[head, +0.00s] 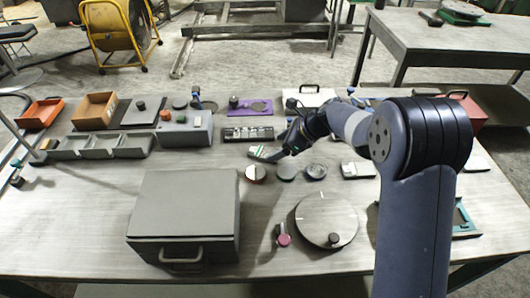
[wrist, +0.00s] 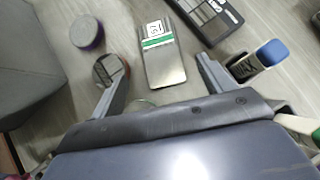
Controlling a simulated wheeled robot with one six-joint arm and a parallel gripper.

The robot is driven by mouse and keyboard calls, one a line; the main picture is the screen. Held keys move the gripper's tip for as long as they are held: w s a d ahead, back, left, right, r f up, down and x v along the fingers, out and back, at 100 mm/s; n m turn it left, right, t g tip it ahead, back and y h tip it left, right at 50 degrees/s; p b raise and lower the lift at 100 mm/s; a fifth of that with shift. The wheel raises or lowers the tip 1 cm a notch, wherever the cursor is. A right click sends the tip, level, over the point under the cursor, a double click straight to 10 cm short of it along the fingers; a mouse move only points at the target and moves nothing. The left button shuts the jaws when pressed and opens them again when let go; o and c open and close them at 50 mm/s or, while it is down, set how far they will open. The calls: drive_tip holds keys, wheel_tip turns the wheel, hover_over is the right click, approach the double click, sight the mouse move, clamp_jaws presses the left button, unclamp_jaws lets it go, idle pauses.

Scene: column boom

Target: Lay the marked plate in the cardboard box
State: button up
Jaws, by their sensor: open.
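The marked plate is a flat metal-grey piece with a green stripe and a white label at its far end. It lies in the middle of the wrist view (wrist: 166,68) and shows small beside my gripper in the head view (head: 257,150). My gripper (wrist: 161,64) is open and empty, its two fingers to either side of the plate in the wrist view. I cannot tell how far above the plate they are. The cardboard box (head: 95,110) is brown and open-topped, at the back left of the table in the head view.
An orange tray (head: 40,113) stands left of the cardboard box, and a grey divided tray (head: 100,147) in front of it. A grey control box (head: 186,130) lies between my gripper and the cardboard box. A large grey lidded case (head: 185,215) fills the front left.

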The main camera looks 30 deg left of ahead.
sight(265, 152)
drive_tip(key=x, duration=0.4)
drive_tip(key=shift+w+a+f+p, duration=0.1)
drive_tip(key=shift+a+f+p, duration=0.1)
drive_tip(key=shift+a+p, duration=0.2)
drive_tip(key=shift+c, duration=0.6)
drive_tip(key=shift+r, duration=0.1)
clamp_jaws()
